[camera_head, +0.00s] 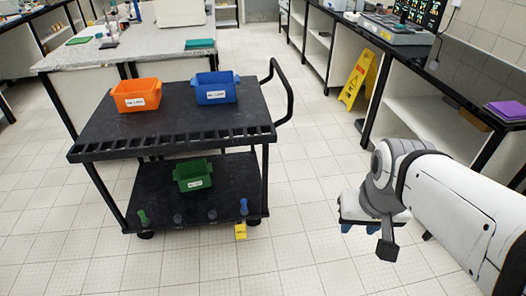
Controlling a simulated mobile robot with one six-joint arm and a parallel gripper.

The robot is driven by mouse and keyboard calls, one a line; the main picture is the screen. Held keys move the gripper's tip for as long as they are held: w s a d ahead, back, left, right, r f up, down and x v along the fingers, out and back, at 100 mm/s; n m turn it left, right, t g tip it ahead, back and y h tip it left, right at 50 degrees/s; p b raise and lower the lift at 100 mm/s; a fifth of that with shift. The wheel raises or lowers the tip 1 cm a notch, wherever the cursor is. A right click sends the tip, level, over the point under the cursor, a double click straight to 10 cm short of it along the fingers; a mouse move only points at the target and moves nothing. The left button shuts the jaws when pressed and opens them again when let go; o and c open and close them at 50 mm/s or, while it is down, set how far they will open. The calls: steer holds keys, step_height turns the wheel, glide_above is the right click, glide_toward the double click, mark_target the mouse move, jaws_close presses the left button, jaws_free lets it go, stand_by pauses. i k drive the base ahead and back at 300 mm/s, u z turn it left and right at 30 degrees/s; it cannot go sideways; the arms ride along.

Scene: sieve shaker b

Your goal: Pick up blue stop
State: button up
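A small blue upright piece (244,207), which looks like the blue stop, stands at the front right corner of the cart's lower shelf. Its details are too small to make out. My gripper (358,228) hangs over the floor to the right of the cart, well apart from the blue piece. Its two blue fingertips point down with a gap between them, and nothing shows between them. Part of the gripper is hidden by my wrist.
The black cart (200,131) carries an orange bin (136,95) and a blue bin (215,88) on top. Below are a green bin (192,175) and a green piece (143,217). A yellow tag (241,232) hangs under the blue piece. A yellow floor sign (357,80) stands behind.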

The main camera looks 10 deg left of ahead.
mark_target(243, 202)
steer(key=u, duration=0.15)
steer(key=i, duration=0.9)
steer(key=z, duration=0.1)
